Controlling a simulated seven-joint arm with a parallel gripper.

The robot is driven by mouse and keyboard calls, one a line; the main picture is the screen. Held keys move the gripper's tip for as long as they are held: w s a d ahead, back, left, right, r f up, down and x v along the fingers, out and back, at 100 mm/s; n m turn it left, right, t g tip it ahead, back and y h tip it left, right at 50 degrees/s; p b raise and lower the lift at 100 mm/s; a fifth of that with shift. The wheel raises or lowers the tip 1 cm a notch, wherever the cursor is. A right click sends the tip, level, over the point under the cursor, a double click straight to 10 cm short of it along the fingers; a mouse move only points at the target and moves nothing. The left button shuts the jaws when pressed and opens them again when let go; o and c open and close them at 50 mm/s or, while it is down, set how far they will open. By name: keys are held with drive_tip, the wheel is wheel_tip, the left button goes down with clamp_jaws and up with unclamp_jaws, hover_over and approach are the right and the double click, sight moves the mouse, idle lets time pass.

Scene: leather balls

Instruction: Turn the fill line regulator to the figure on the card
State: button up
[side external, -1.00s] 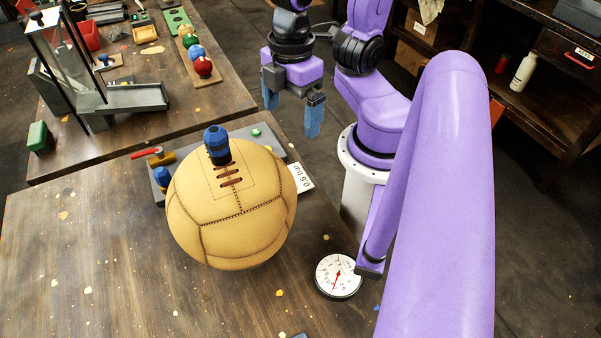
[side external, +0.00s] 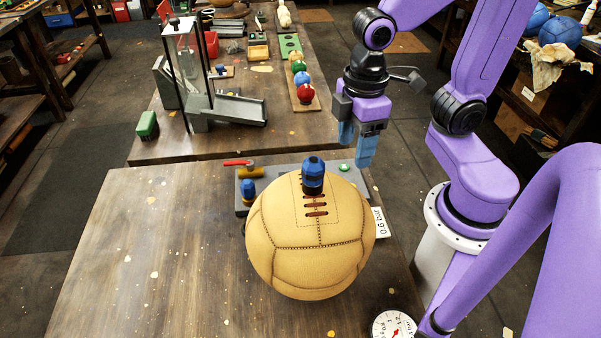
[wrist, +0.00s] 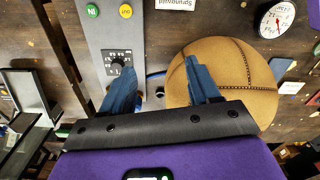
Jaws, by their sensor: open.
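The card (side external: 381,222) reading "0.6 bar" is at the right of the tan laced ball in the side view. A grey panel (side external: 243,208) stands behind the ball. It carries a blue knob (side external: 247,190) and a red-handled brass valve (side external: 250,172). In the wrist view the panel (wrist: 105,30) has a black knob (wrist: 117,66) on a marked plate, perhaps the regulator; I cannot tell for certain. My gripper (side external: 356,143) is open and empty, above the panel's right end. In the wrist view one finger of my gripper (wrist: 158,70) overlaps the panel near the black knob, the other the ball.
The large laced ball (side external: 308,245) has a blue fitting (side external: 313,177) on top and stands close to the panel. A round gauge (side external: 394,326) lies at the front right. A second table behind holds a glass-sided stand (side external: 190,70) and small coloured balls (side external: 306,94). The left tabletop is clear.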

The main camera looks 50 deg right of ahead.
drive_tip(key=w+r+m, duration=0.1)
drive_tip(key=w+m, duration=0.2)
drive_tip(key=w, duration=1.1)
drive_tip(key=f, duration=1.7)
drive_tip(key=shift+d+f, duration=0.15)
drive_tip(key=shift+d, duration=0.25)
drive_tip(key=c, duration=1)
drive_tip(key=shift+c, duration=0.2)
